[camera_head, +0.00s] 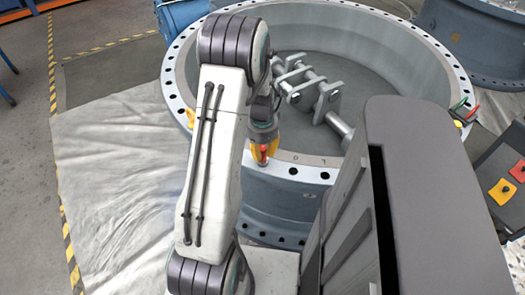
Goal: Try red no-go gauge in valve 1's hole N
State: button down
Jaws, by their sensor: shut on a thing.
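A large grey valve ring (440,62) with a flange full of bolt holes fills the middle of the view. My gripper (263,158) is over the near part of its flange. Its yellow fingers are shut on a small red gauge (263,149), whose lower end points at the flange. I cannot tell whether the tip is inside a hole or just above it. Faint letters (310,160) are marked on the flange right of the gripper. The letter N and the hole beneath the gripper are not clear to me.
A dark tray (490,160) at right holds yellow and red pieces. Another blue-grey ring (490,50) lies at upper right. A shaft with brackets (310,90) lies inside the ring.

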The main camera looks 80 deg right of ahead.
jog(key=shift+f+b, duration=0.75)
jog(key=shift+f, duration=0.1)
dwell(0.3)
jog(key=shift+r, duration=0.1)
dwell(0.7)
jog(key=shift+r+p, duration=2.35)
jog(key=shift+r, duration=0.9)
